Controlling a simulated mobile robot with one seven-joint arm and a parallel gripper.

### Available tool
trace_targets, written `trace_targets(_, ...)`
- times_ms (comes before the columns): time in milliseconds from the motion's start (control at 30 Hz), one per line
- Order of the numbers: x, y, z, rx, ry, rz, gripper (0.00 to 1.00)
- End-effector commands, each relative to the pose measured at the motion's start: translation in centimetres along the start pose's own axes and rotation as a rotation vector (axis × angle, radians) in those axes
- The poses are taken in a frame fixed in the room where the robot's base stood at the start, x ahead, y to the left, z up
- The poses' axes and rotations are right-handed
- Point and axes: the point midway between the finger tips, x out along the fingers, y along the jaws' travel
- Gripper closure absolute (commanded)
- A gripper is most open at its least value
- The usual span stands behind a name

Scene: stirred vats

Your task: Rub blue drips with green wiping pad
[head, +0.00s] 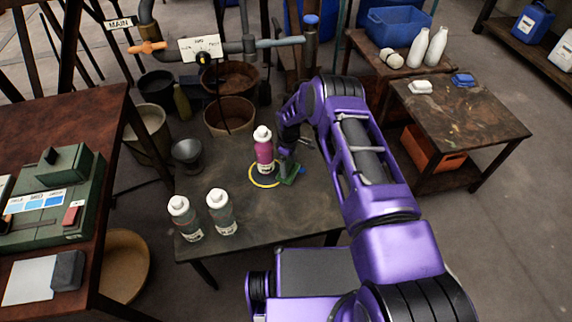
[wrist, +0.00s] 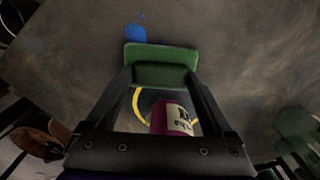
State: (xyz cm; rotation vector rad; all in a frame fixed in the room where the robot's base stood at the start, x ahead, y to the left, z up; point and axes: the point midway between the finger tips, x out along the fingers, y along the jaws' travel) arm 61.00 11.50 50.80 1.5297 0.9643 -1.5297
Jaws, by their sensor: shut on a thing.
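The green wiping pad (wrist: 162,62) is held between the fingertips of my gripper (wrist: 163,75), which is shut on it. In the head view the pad (head: 290,178) is low over the dark table, just right of the magenta bottle; I cannot tell whether it touches the top. Blue drips (wrist: 136,33) lie on the table just beyond the pad's upper left edge in the wrist view, one larger blot and a tiny dot. In the head view a bit of blue (head: 302,170) shows beside the pad. Any drips beneath the pad are hidden.
The magenta bottle (head: 265,150) stands inside a yellow ring (head: 253,181) close beside my gripper. Two grey-green bottles (head: 221,212) stand at the table's front left, a dark funnel-like cup (head: 187,152) at its left edge. The table's front middle (head: 275,220) is clear.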

Motion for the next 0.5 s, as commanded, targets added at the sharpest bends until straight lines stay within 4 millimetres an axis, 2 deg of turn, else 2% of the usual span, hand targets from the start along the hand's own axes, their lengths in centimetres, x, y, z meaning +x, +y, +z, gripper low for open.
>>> trace_targets(267,-0.2,1.6,2.1,0.003,0.000,0.000,0.58)
trace_targets(500,-0.2,2.0,2.7,0.000,0.000,0.000,0.58)
